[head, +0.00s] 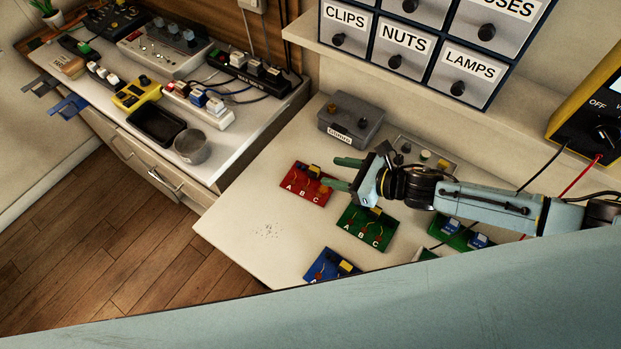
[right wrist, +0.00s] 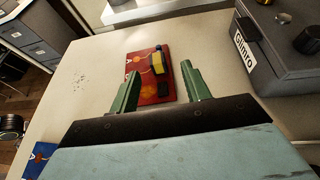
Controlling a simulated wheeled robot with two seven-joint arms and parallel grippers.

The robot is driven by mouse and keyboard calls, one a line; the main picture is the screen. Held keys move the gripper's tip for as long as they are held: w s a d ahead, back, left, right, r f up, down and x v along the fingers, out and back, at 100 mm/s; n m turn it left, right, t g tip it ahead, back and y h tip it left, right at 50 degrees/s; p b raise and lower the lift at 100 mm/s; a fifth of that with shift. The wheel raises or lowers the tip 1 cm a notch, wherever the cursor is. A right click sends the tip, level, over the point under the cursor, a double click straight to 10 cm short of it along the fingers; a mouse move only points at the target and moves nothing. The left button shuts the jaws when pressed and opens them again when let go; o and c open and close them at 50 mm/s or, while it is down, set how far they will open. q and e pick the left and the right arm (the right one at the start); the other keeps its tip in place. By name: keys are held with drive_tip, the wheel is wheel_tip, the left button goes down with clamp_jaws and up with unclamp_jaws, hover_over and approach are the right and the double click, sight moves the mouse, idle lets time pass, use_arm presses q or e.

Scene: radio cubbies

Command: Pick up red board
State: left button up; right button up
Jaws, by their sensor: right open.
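The red board (head: 300,188), marked A B C, lies flat on the pale worktop (head: 240,222). It carries a yellow and black part. My right gripper (head: 338,172) is open with its green fingers over the board's right side. In the right wrist view the red board (right wrist: 150,73) shows between and beyond the two fingertips of my right gripper (right wrist: 162,80). My left gripper is not in view.
A green board (head: 365,232) lies close in front of the red one, and a blue board (head: 330,266) lies nearer still. A grey box (head: 350,121) stands behind; it also shows in the right wrist view (right wrist: 280,55). The worktop's left part is clear.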

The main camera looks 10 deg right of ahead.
sight(318, 171)
drive_tip(key=x, duration=0.5)
drive_tip(key=shift+s+a+f, duration=0.1)
drive_tip(key=shift+s+a, duration=0.1)
clamp_jaws()
